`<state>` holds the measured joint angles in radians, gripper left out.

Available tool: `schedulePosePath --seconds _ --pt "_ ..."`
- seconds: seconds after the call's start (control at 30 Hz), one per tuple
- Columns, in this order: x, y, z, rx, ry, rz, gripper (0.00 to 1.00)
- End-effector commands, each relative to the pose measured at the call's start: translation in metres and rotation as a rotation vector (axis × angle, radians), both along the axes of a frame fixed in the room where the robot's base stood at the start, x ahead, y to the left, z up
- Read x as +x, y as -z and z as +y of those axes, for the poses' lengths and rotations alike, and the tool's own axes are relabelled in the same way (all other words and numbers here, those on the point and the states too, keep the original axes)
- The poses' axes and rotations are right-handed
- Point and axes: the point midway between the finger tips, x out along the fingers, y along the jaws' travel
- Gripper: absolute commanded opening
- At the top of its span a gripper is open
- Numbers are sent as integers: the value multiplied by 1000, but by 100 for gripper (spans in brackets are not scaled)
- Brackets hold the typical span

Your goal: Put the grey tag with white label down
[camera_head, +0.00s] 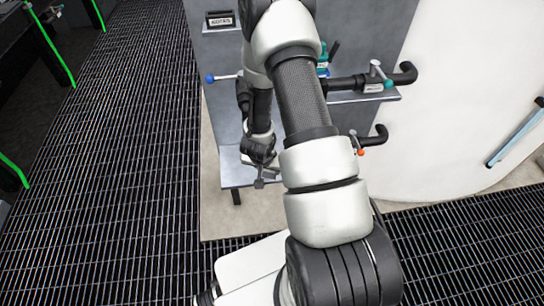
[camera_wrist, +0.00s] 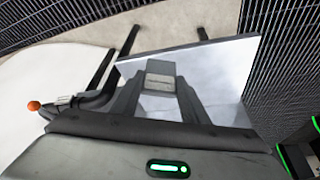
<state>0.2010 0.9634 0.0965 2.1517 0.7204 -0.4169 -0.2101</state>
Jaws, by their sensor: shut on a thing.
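The grey tag with a white label (camera_wrist: 160,68) is between the fingertips of my gripper (camera_wrist: 159,92) in the wrist view. Its pale label faces the wrist camera. My gripper (camera_head: 259,172) is shut on it. In the head view only a small grey bit of the tag shows below the gripper. Both are over a low grey shelf (camera_head: 232,174), which is also the smooth pale surface (camera_wrist: 215,60) in the wrist view. I cannot tell whether the tag touches the shelf.
Black pipes with an orange-knobbed valve (camera_head: 360,150) stand right of the arm. A higher shelf (camera_head: 375,97) carries a pipe with a teal-knobbed valve. A blue-knobbed lever (camera_head: 211,78) sticks out left. A small labelled block (camera_head: 220,20) sits at the top. Grating floor lies left.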

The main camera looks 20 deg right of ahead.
Motion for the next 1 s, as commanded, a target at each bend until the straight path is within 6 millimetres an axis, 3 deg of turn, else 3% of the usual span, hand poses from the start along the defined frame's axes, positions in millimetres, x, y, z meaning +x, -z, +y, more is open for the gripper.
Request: schedulePosePath --seconds 0.5,0.6,1.0 --pt "53 2 -42 0 0 0 18" --pt "50 15 -40 3 0 2 18" --pt "51 20 -40 1 -1 0 18"
